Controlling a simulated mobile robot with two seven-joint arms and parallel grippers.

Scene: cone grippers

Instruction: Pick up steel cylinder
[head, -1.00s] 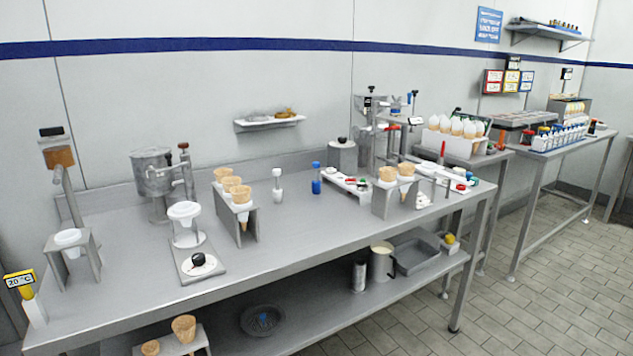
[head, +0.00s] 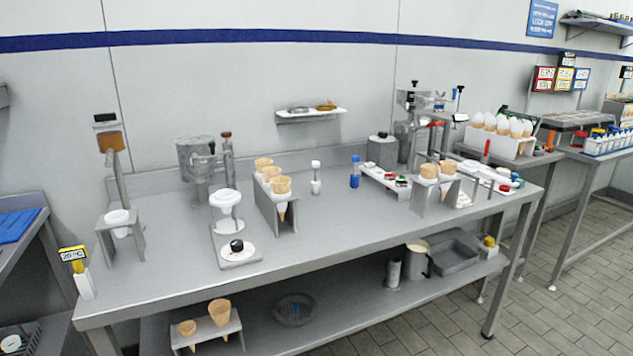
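Several steel cylindrical things are in view, and I cannot tell which one the task names. A slim steel cylinder (head: 393,273) stands upright on the lower shelf, left of a steel jug (head: 417,261). A short steel canister with a black knob (head: 382,151) stands at the back of the table. A larger steel drum (head: 199,160) is mounted at the back left. Neither of my grippers is in view.
Cone holders (head: 283,207) and a white funnel stand (head: 227,210) occupy the steel table (head: 330,228). Its front middle is bare. The lower shelf also holds a cone rack (head: 207,333), a round dark dish (head: 294,308) and a tray (head: 455,252). Another table (head: 28,240) stands left.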

